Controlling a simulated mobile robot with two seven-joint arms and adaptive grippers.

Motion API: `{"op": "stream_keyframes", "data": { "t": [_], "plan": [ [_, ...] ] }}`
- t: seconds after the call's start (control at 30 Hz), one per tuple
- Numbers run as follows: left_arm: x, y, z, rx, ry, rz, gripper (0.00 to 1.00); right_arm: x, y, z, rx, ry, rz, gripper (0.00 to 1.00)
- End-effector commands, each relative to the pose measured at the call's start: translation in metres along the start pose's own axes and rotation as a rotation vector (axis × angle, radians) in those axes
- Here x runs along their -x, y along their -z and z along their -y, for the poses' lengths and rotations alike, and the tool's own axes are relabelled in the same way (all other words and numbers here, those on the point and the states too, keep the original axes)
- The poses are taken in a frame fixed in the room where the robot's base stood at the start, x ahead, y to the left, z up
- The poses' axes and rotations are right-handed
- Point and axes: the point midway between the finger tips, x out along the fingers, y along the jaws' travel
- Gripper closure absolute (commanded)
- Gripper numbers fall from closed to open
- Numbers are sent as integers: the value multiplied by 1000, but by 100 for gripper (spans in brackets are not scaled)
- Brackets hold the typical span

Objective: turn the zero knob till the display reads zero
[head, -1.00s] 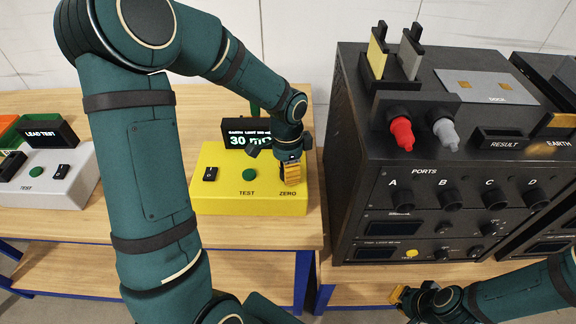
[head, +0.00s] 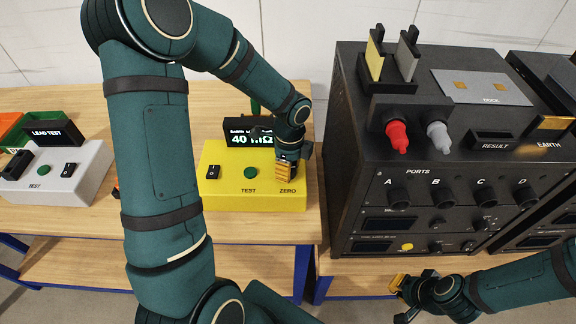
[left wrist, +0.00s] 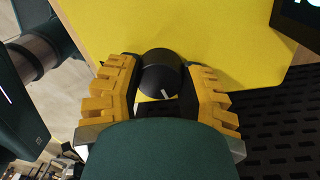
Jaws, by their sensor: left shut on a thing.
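The yellow tester box (head: 235,193) stands on the wooden bench, with a black rocker switch, a green TEST button and the label ZERO on its face. Its display (head: 249,136) reads 40 mΩ, with the upper line too small to read surely. My left gripper (head: 287,176) is at the ZERO corner and hides the knob in the head view. In the left wrist view the black zero knob (left wrist: 161,74), with a white pointer mark, sits between the yellow fingers of my left gripper (left wrist: 163,88), which are shut on it. My right gripper (head: 405,301) is at the lower right, away from the box; its jaws are unclear.
A black rack unit (head: 358,150) with ports A to D and red and grey plugs stands right of the yellow box. A white LEAD TEST box (head: 85,178) is at the left.

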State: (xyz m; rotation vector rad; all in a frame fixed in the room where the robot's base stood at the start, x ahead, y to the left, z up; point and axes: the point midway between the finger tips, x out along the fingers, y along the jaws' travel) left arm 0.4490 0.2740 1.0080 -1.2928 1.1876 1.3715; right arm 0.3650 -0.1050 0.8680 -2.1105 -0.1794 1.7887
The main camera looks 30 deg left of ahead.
Motion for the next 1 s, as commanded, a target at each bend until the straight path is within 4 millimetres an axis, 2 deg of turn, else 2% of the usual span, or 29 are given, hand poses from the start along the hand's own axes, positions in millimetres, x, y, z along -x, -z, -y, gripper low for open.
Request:
{"op": "stream_keyframes", "data": {
  "t": [0.5,0.53,0.6,0.63,1.0],
  "plan": [
    [-1,1,0,-21,0,0,95,1,0,0,0,0,0,100],
    [-1,1,0,-21,0,0,54,1,0,0,0,0,0,100],
    [-1,1,0,-21,-1,0,29,1,0,0,0,0,0,100],
    [-1,1,0,-20,-1,0,24,1,0,0,0,0,0,100],
    [4,0,0,-18,2,1,24,1,0,0,-1,0,0,100]
  ]
}}
